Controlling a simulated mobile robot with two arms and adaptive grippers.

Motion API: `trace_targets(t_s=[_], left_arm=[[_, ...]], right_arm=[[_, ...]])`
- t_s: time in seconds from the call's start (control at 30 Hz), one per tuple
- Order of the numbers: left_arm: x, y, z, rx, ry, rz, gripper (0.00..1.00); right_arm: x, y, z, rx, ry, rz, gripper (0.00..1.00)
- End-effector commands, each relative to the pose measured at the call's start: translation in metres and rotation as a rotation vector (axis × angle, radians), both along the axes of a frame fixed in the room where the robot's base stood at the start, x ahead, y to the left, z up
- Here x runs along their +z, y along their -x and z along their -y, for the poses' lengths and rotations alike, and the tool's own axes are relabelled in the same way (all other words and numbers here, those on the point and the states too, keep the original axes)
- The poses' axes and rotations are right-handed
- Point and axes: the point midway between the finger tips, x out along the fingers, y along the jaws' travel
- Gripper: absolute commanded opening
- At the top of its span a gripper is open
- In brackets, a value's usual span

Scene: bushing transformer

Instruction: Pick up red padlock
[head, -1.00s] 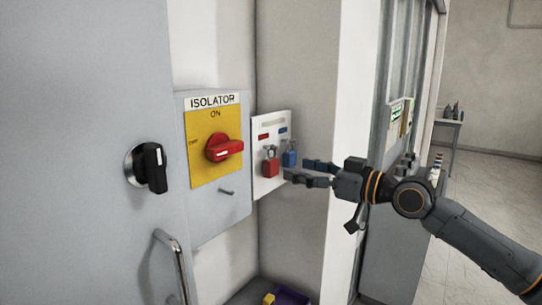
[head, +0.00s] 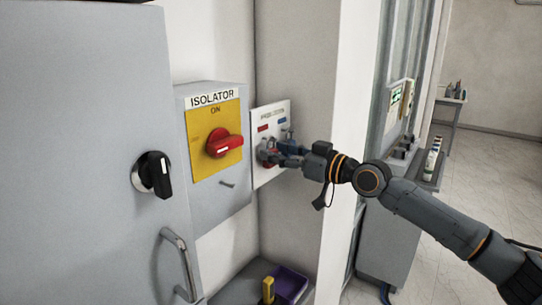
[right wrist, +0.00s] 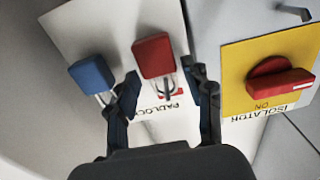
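The red padlock (right wrist: 153,56) hangs on a white padlock board. In the right wrist view it lies between the fingertips of my right gripper (right wrist: 162,77), which stand apart on either side of it. Whether they touch it I cannot tell. In the head view my right gripper (head: 276,155) is at the board and hides most of the red padlock (head: 263,153). A blue padlock (right wrist: 92,73) hangs beside the red one, close to one finger. My left gripper is not in view.
The board (head: 270,114) is on the wall right of a grey isolator box with a yellow plate and red rotary switch (head: 224,143). A grey cabinet door with a black knob (head: 154,174) stands at left. A purple bin (head: 290,283) is below.

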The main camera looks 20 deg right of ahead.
Motion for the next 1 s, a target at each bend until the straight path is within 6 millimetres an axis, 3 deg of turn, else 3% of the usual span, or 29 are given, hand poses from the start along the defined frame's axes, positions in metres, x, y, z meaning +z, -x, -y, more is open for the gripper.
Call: trace_targets(t_s=[0.03, 0.2, 0.47, 0.67, 0.87, 1.0], left_arm=[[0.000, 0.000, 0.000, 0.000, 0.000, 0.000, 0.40], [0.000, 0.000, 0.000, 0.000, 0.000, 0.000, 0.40], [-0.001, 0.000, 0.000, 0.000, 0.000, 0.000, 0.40], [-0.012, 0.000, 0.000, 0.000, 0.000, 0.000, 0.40], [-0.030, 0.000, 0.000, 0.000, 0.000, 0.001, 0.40], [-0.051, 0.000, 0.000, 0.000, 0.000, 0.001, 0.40]], right_arm=[[0.000, 0.000, 0.000, 0.000, 0.000, 0.000, 0.34], [0.000, 0.000, 0.000, 0.000, 0.000, -0.001, 0.03], [0.001, 0.000, 0.000, 0.000, -0.001, 0.001, 0.03], [0.013, 0.000, 0.000, 0.001, -0.001, 0.004, 0.03], [0.010, 0.028, 0.022, -0.002, 0.002, 0.002, 0.03], [0.007, 0.057, 0.046, -0.004, 0.002, 0.000, 0.03]])
